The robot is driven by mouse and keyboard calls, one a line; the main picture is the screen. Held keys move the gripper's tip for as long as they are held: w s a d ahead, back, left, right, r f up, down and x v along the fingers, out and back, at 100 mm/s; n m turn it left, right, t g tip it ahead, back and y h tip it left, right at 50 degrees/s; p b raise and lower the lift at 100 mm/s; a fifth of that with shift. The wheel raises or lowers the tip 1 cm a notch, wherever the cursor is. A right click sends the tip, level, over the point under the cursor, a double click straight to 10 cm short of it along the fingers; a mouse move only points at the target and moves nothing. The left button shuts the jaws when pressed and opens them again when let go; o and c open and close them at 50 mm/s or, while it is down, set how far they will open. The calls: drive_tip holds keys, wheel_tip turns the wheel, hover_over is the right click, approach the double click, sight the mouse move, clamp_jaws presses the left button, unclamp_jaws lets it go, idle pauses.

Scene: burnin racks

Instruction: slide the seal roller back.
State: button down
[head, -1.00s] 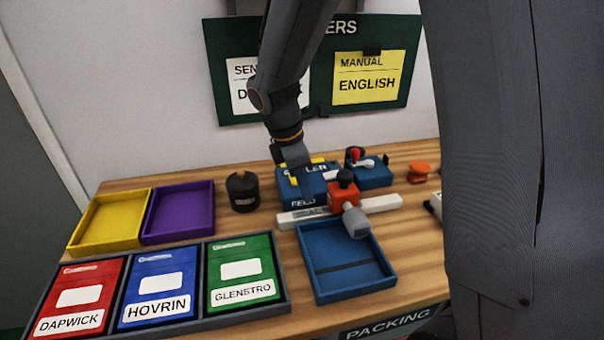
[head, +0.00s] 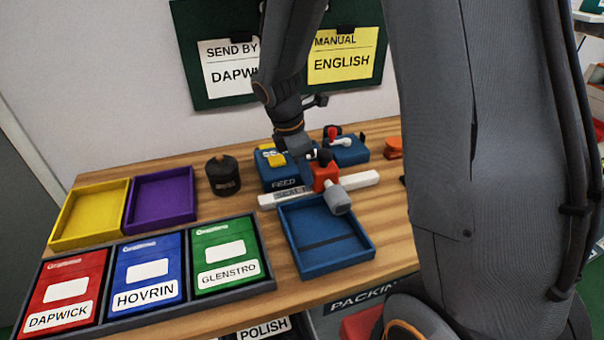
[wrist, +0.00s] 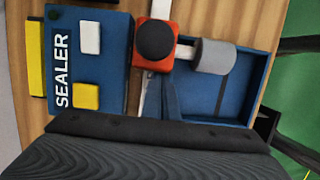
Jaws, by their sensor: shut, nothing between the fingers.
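The seal roller has an orange-red carriage (head: 326,178) with a black knob and a grey cylinder (head: 338,200) on its near side. It sits around the middle of a white rail marked SEAL (head: 360,180), in front of the blue sealer. The wrist view shows the carriage (wrist: 152,62), the knob and the grey cylinder (wrist: 212,57) from above. My gripper (head: 306,176) is shut and empty, pointing down just left of the carriage. Whether it touches the carriage I cannot tell. In the wrist view my gripper's dark body fills the bottom and hides part of the rail.
The sealer block (wrist: 112,60) is behind the rail, and a blue tray (head: 370,250) is in front. A black pot (head: 223,176), purple tray (head: 190,205) and yellow tray (head: 58,240) are left. Another blue block with a red-knobbed lever (head: 348,155) stands behind right.

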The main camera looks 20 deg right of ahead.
sight(332, 166)
drive_tip(key=d+p, duration=0.4)
drive_tip(key=d, duration=0.8)
drive_tip(key=shift+d, duration=0.1)
drive_tip(key=shift+r, duration=0.1)
drive_tip(key=shift+a, duration=0.35)
drive_tip(key=a, duration=0.2)
drive_tip(key=a+r, duration=0.1)
drive_tip(key=a, duration=0.1)
drive_tip(key=shift+w+a+r, duration=0.1)
drive_tip(key=shift+w+r, duration=0.05)
drive_tip(key=v, duration=0.8)
drive_tip(key=shift+r+b, duration=0.25)
drive_tip(key=shift+b, duration=0.1)
drive_tip(key=s+a+f+m+y, duration=0.1)
drive_tip(key=s+a+m, duration=0.2)
drive_tip(key=s+m, duration=0.4)
drive_tip(key=s+a+f+m+t+y, duration=0.1)
drive_tip(key=s+a+m, duration=0.3)
drive_tip(key=s+m, duration=0.3)
drive_tip(key=m, duration=0.3)
drive_tip(key=shift+s+f+m+y, duration=0.35)
drive_tip(key=shift+m+y, duration=0.05)
